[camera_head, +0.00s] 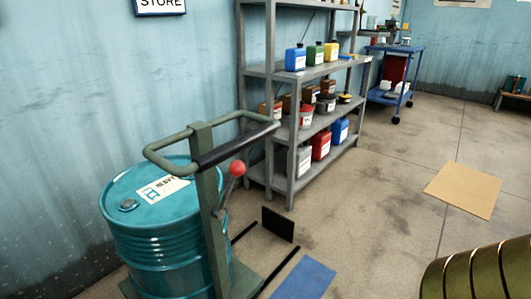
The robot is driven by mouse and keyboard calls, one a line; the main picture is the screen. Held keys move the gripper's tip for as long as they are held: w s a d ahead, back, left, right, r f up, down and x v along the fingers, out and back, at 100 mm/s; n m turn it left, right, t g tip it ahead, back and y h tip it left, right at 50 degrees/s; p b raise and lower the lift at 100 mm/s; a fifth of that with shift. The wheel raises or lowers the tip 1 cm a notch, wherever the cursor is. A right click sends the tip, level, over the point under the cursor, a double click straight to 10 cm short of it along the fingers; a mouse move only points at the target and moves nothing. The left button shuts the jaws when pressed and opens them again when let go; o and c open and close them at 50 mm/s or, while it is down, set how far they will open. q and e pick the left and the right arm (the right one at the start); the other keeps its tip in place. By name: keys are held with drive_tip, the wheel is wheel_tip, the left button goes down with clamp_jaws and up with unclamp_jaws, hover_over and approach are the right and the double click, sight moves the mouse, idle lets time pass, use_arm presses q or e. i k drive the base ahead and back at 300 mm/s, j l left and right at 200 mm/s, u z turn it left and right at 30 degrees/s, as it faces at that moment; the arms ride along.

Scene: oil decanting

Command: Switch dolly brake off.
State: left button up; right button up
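The drum dolly has a green-grey upright post (206,215) and a looped handle (160,158) with a black grip (237,145). A lever with a red ball knob (237,168) rises at the right side of the post, its dark rod tilted up to the right. It looks like the brake lever; I cannot tell its setting from its angle. A teal drum (130,235) with a white label stands behind the post at the dolly. The dolly's lower parts are cut off by the bottom edge. Neither of my grippers shows in the view.
A grey shelf rack (290,165) with cans and bottles stands along the left wall. A blue cart (395,80) is at the back. A blue mat (305,280) and a tan sheet (463,190) lie on the floor. A dark ribbed shape fills the lower right corner. The middle floor is clear.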

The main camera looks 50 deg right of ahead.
sight(237, 168)
drive_tip(key=z, duration=1.15)
